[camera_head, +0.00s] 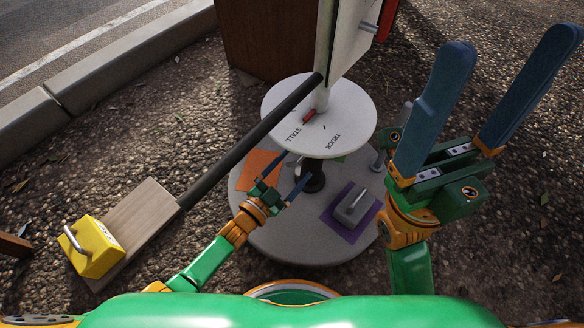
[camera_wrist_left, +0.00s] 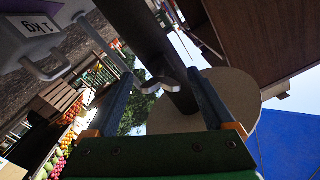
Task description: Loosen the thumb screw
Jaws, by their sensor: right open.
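The thumb screw (camera_wrist_left: 153,86) shows in the left wrist view as a small silver winged piece on a dark post (camera_wrist_left: 178,80). In the head view it cannot be made out beneath the round white disc. My left gripper (camera_head: 294,167) is below the front edge of the disc. In the left wrist view its two blue fingers (camera_wrist_left: 159,75) are apart, with the screw showing in the gap between them. I cannot tell whether either finger touches it. My right gripper (camera_head: 515,45) is open and empty, raised at the right with its fingers wide apart.
The white disc (camera_head: 350,118) bears STALL and TRUCK lettering and a red pointer (camera_head: 310,115). A dark beam (camera_head: 245,145) slants left to a wooden plate with a yellow weight (camera_head: 93,248). A grey weight (camera_head: 353,207) sits on a purple pad on the round base (camera_head: 290,243).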

